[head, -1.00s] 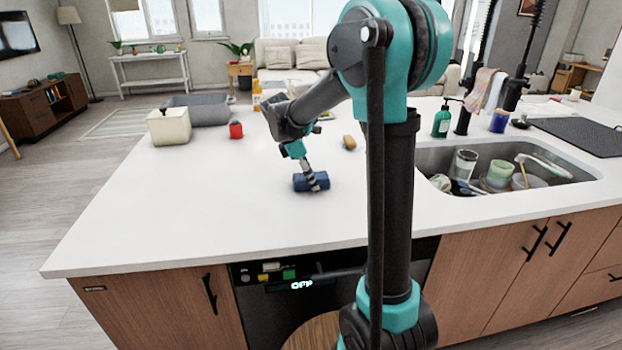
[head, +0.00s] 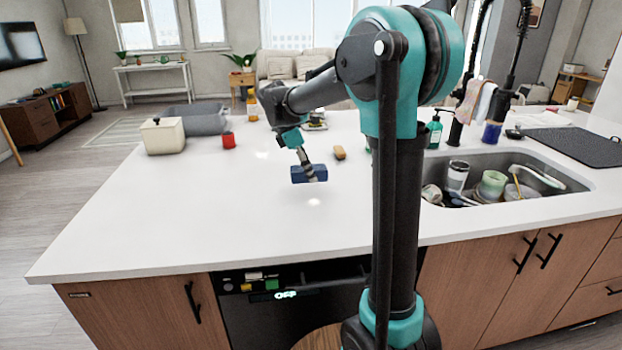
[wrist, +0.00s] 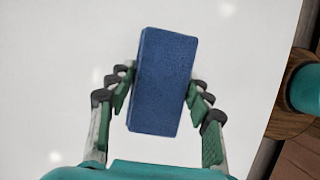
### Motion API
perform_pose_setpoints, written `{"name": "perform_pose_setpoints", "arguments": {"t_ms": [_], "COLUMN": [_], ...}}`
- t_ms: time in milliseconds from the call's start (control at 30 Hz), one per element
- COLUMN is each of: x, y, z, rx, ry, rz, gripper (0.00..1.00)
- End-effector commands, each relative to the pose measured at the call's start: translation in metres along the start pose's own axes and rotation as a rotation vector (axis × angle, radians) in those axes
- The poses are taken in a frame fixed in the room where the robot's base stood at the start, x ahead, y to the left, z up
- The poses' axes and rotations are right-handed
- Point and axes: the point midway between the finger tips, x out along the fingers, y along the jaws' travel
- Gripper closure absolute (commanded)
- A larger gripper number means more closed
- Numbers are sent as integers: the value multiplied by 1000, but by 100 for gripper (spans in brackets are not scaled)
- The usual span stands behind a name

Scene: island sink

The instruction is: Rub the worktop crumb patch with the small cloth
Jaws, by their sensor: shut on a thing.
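My gripper (head: 308,164) is shut on the small blue cloth (head: 303,174), which looks like a thick folded block. In the wrist view the cloth (wrist: 163,80) sits between both fingers (wrist: 160,92), long side running up the picture and slightly tilted. It is over the white worktop (head: 200,215), left of the sink; I cannot tell for sure whether it touches the surface. No crumb patch can be made out; the pale spots on the worktop look like light reflections.
The sink (head: 500,178) holds dishes. The front left worktop is clear.

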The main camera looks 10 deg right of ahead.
Motion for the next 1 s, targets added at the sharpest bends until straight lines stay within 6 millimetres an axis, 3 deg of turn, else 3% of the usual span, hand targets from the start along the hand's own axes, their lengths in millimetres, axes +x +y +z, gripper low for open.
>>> {"name": "perform_pose_setpoints", "arguments": {"t_ms": [300, 1000], "x": [-20, -20], "y": [3, 3], "z": [4, 4], "rx": [2, 2], "ry": [0, 0], "rz": [-1, -1], "gripper": [86, 86]}}
